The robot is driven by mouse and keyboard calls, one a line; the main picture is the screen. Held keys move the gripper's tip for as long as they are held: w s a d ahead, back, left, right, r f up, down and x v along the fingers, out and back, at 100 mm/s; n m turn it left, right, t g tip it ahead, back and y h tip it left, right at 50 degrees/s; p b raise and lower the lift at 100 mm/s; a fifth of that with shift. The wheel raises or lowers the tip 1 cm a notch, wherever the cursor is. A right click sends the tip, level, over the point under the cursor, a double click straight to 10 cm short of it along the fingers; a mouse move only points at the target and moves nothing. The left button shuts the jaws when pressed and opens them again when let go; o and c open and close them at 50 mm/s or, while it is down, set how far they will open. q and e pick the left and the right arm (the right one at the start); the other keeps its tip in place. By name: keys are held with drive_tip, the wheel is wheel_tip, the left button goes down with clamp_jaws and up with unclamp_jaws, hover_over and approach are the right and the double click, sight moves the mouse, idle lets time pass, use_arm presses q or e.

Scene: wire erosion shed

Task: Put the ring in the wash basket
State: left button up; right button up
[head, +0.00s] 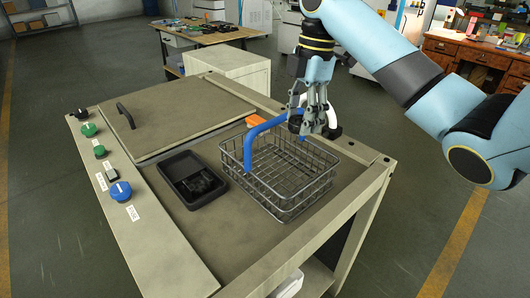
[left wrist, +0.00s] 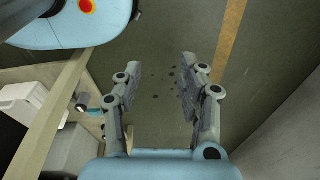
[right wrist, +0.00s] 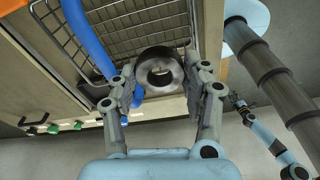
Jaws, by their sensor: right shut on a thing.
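The wire wash basket (head: 283,207) stands on the right part of the machine top, and it also shows in the right wrist view (right wrist: 135,27). My right gripper (head: 312,126) is above the basket's far side, pointing down. In the right wrist view its fingers (right wrist: 160,95) are shut on the ring (right wrist: 160,91), a thick grey metal ring. Whether ring or fingers touch the basket cannot be told. My left gripper (left wrist: 158,88) is open and empty over the floor, out of the head view.
A black tray (head: 190,180) lies left of the basket. An orange block (head: 257,118) is behind it. Knobs line the left edge panel (head: 150,230).

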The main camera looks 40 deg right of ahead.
drive_tip(key=b, duration=0.7)
hover_over(294, 189)
wheel_tip(294, 189, down, 7)
wheel_tip(294, 189, down, 6)
drive_tip(key=shift+d+f, duration=0.15)
wheel_tip(294, 189, down, 4)
drive_tip(key=shift+r, duration=0.1)
use_arm(q)
wheel_tip(294, 189, down, 7)
drive_tip(key=s, duration=0.2)
use_arm(e)
drive_tip(key=shift+f, duration=0.3)
drive_tip(key=shift+f, duration=0.15)
drive_tip(key=o, duration=1.1)
use_arm(q)
drive_tip(key=shift+s, duration=0.1)
